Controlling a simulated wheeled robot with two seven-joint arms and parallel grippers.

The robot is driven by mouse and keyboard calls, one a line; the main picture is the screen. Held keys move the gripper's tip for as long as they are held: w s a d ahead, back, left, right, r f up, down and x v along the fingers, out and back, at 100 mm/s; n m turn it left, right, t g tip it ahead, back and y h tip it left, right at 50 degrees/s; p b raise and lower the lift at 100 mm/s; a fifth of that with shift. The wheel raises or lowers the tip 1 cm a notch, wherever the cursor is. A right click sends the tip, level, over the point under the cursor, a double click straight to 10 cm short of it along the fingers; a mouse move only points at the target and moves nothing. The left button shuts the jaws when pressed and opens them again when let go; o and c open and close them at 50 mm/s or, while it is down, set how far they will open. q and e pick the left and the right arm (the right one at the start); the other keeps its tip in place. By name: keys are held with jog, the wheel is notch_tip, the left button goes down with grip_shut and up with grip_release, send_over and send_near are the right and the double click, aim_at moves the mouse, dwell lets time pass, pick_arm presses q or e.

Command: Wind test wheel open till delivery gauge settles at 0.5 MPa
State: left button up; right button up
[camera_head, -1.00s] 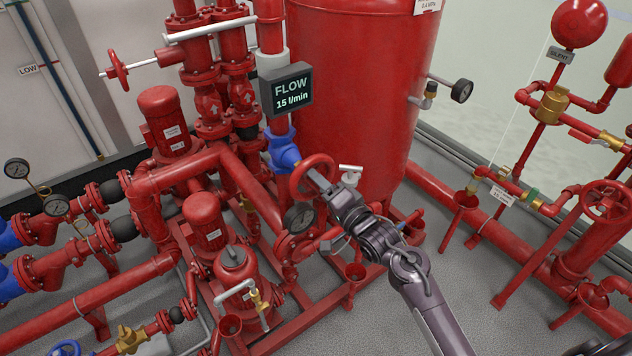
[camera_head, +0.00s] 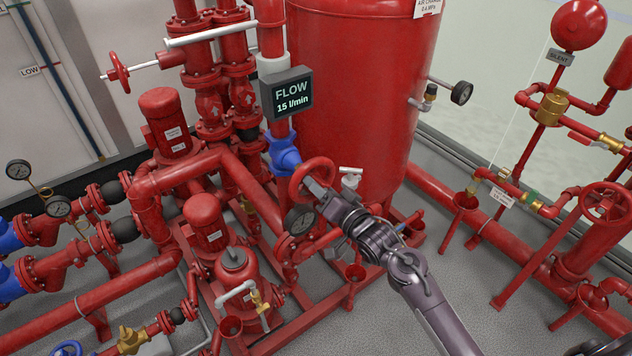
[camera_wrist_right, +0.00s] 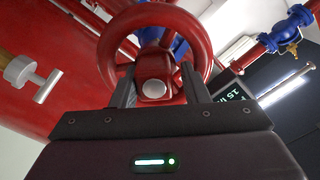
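My right gripper (camera_head: 318,189) is at the wheel, coming from the lower right. In the right wrist view, the wheel (camera_wrist_right: 108,58) fills the upper middle. The two fingers of my right gripper (camera_wrist_right: 159,90) stand apart at its lower rim, one on each side of the red hub with its pale round cap; a narrow gap shows beside the hub. My left gripper is out of view.
The flow display (camera_head: 287,94) reads 15 l/min. A big red tank (camera_head: 350,100) stands behind the wheel. A T-handled tap (camera_head: 350,176) is close to the right of my gripper.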

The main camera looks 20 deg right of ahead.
jog(key=shift+o, duration=0.6)
jog(key=shift+r, duration=0.1)
jog(key=shift+s+d+p, duration=0.2)
jog(key=shift+s+p, duration=0.1)
jog(key=shift+p, duration=0.2)
jog(key=p+v, duration=0.3)
jog(key=v, duration=0.3)
jog(key=shift+f, duration=0.35)
